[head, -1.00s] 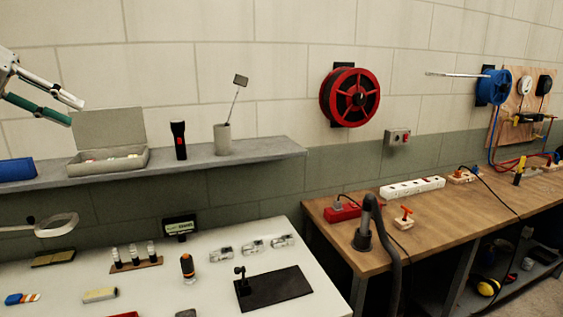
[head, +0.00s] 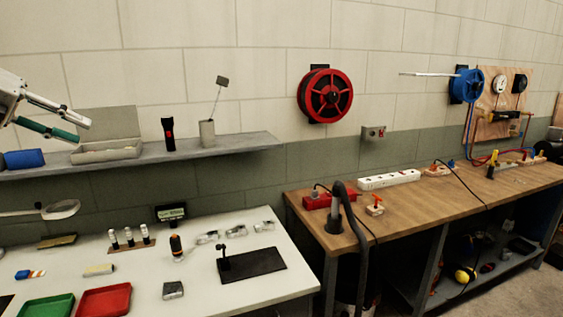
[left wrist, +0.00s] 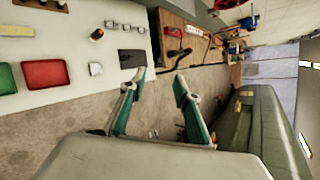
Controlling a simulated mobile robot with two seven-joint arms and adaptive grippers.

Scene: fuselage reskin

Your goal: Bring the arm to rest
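My left gripper (head: 81,130) is at the upper left of the head view, in front of the grey shelf (head: 230,146) and the open grey box (head: 108,152). Its two green-and-white fingers are spread apart with nothing between them. In the left wrist view the open fingers (left wrist: 159,76) point away over the bare floor, beside the white table. They appear to touch nothing. My right gripper is in neither view.
The white table (head: 215,268) holds a red tray (head: 104,301), a green tray (head: 47,307) and small parts. A wooden workbench (head: 420,205) with a hose (head: 352,220) and power strips stands to the right. A green case-like body (left wrist: 258,125) shows at right in the wrist view.

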